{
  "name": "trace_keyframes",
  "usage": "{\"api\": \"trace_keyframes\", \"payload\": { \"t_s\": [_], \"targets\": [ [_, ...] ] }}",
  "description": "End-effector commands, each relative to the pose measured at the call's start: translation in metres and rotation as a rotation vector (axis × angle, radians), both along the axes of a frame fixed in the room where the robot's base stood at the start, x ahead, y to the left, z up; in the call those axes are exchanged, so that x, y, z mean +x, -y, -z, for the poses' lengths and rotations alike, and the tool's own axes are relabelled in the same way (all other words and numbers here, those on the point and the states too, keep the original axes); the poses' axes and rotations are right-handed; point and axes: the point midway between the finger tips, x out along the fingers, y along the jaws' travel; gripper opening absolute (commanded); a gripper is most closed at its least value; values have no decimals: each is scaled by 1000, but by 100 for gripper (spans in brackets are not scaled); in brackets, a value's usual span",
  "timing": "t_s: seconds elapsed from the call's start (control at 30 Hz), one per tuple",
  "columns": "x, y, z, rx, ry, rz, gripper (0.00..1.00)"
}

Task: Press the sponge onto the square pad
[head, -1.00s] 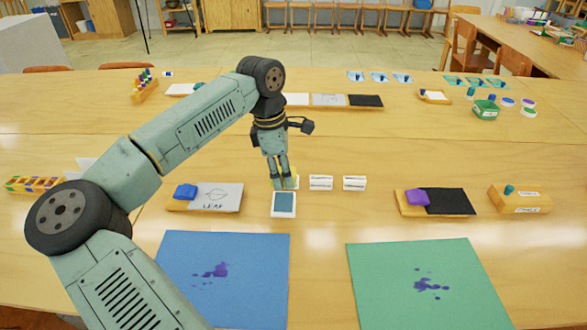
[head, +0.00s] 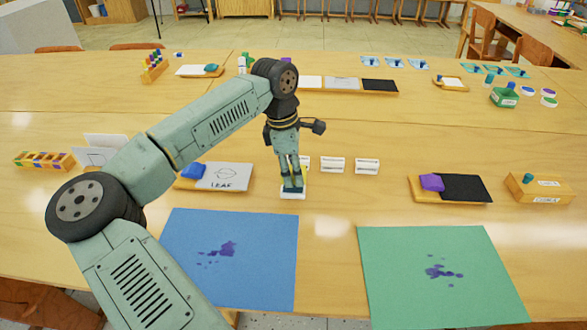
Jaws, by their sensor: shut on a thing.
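The square pad (head: 292,196) is a small white-rimmed square on the table in front of the row of white holders, and its dark teal face is largely hidden by my fingers. My gripper (head: 291,183) points down over the pad, its fingertips at or just above it. It is shut on the sponge, which is small and mostly hidden by the fingers. I cannot tell whether the sponge touches the pad.
White holders (head: 333,165) stand just behind the pad. A LEAF board (head: 228,178) with a blue block lies left, a black board (head: 466,188) with a purple block right. Blue (head: 190,270) and green (head: 440,300) paint-marked sheets lie in front.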

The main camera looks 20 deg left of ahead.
Motion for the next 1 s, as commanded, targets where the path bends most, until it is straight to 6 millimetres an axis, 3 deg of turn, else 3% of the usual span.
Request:
{"api": "trace_keyframes", "payload": {
  "t_s": [1.0],
  "targets": [
    [0, 0, 7, 0, 0, 0, 10]
  ]
}}
